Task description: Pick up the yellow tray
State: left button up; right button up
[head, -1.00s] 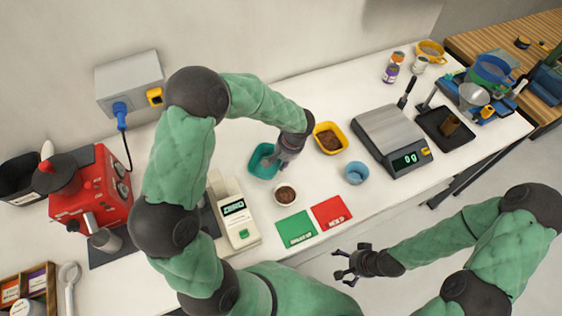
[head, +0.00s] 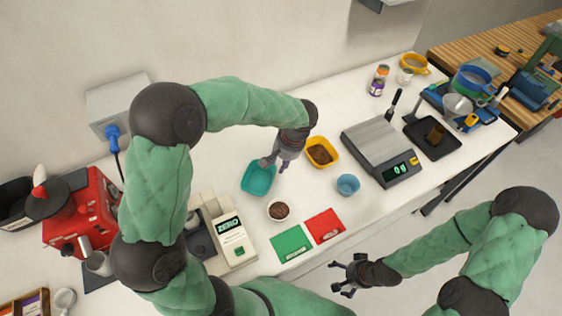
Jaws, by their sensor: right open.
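The yellow tray (head: 333,162) with brown contents lies on the white table, right of the teal tray (head: 258,179). My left gripper (head: 275,166) is above the table between them, over the teal tray's upper right edge and apart from the yellow tray. Its fingers are small and partly hidden by its own body, so its opening is unclear. My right gripper (head: 343,279) is open and empty, off the table's front edge. The yellow tray's left corner lies close beside the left gripper's wrist.
A white bowl (head: 279,210), green mat (head: 291,244), red mat (head: 325,226) and blue cup (head: 348,185) stand nearby. A scale (head: 381,150) is right of the yellow tray. A small white device (head: 232,243) reads ZERO.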

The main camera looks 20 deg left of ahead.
aim_at(318, 149)
jog(key=i+l, duration=0.2)
jog(key=l, duration=0.15)
jog(key=i+l, duration=0.45)
jog(key=l, duration=0.25)
